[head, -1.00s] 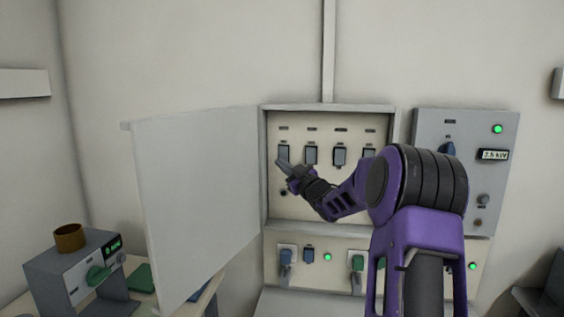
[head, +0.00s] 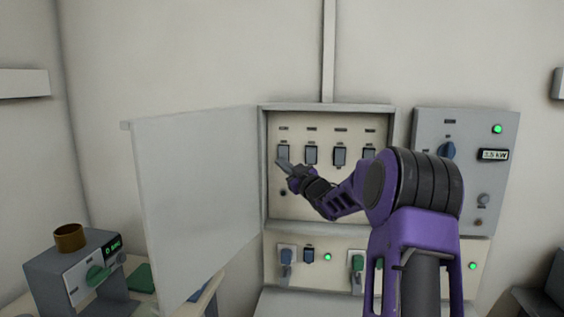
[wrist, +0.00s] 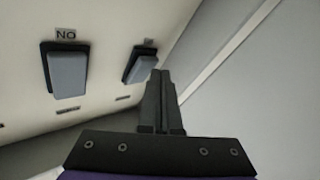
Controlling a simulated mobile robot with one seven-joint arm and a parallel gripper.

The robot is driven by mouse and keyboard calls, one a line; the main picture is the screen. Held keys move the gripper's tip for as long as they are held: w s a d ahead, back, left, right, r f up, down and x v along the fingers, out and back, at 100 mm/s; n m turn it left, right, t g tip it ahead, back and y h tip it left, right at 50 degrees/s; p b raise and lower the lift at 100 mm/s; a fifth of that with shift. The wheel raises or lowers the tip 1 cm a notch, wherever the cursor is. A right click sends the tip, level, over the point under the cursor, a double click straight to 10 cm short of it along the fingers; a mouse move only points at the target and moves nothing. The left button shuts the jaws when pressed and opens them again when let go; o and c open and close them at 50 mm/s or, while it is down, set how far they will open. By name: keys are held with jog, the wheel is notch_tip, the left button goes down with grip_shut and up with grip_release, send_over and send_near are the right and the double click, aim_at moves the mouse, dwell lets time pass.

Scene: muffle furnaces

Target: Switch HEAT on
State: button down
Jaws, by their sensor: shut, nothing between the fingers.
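An open breaker box (head: 391,128) on the wall holds a row of rocker switches. The leftmost switch (head: 284,148), second switch (head: 311,156) and third switch (head: 340,157) show clearly; a fourth (head: 369,155) is partly behind my arm. Their labels are too small to read, so I cannot tell which is HEAT. My gripper (head: 280,163) is shut and empty, its tips at the lower part of the leftmost switch. In the wrist view, the fingertips (wrist: 160,76) are close to one switch (wrist: 140,66); contact is unclear. Another switch (wrist: 68,76) there has an "NO"-looking, probably inverted, label.
The box's white door (head: 195,205) stands open on the left, close to my gripper. Plugs and sockets (head: 287,257) lie below. A small device (head: 75,275) stands lower left.

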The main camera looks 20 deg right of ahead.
jog(key=shift+w+d, duration=0.2)
jog(key=shift+w, duration=0.1)
dwell(0.5)
jog(key=shift+f, duration=0.1)
jog(key=shift+s+a+b, duration=0.4)
jog(key=shift+s+b, duration=0.05)
jog(key=shift+s, duration=0.2)
jog(key=s+a, duration=0.1)
jog(key=s+a+b, duration=0.1)
jog(key=s+r+b, duration=0.1)
jog(key=s, duration=0.1)
jog(key=shift+a, duration=0.4)
dwell(0.6)
